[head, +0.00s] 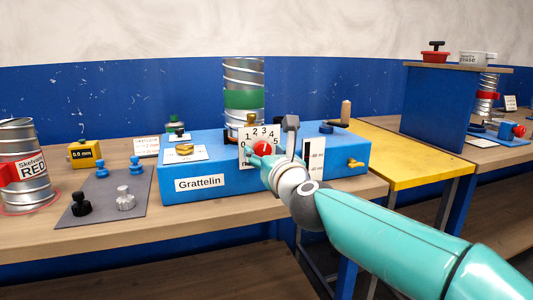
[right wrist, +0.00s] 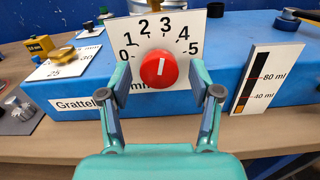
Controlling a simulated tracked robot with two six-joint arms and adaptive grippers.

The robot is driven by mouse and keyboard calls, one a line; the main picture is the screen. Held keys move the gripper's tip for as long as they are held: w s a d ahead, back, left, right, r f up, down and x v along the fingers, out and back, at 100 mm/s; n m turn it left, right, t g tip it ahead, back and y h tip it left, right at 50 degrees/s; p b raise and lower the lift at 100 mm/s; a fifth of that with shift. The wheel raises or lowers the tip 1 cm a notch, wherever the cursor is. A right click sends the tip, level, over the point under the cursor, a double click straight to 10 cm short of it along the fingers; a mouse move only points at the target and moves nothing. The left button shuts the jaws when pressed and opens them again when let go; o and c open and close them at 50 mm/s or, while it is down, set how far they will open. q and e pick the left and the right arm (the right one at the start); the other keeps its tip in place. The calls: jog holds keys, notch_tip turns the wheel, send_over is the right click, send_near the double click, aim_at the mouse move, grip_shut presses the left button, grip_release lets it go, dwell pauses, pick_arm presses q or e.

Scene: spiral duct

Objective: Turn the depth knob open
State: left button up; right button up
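The red knob (right wrist: 158,69) sits on a white dial plate (right wrist: 185,22) numbered 0 to 5, with a partly hidden "mm" label below. The knob also shows in the head view (head: 264,149) on the front of the blue Grattelin box (head: 240,183). My right gripper (right wrist: 161,77) is open, with one finger to the left and one to the right of the knob. Gaps show between the fingers and the knob; I cannot tell the depth exactly. My left gripper is not in view.
A white ml gauge (head: 313,156) and a yellow tap (head: 355,163) are right of the dial. A spiral metal duct (head: 243,78) stands behind. A grey mat (head: 103,203) with small knobs and a Skelvard RED duct (head: 33,180) are at left.

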jog(key=c, duration=1)
jog(key=shift+o, duration=0.2)
jog(key=shift+n, duration=0.3)
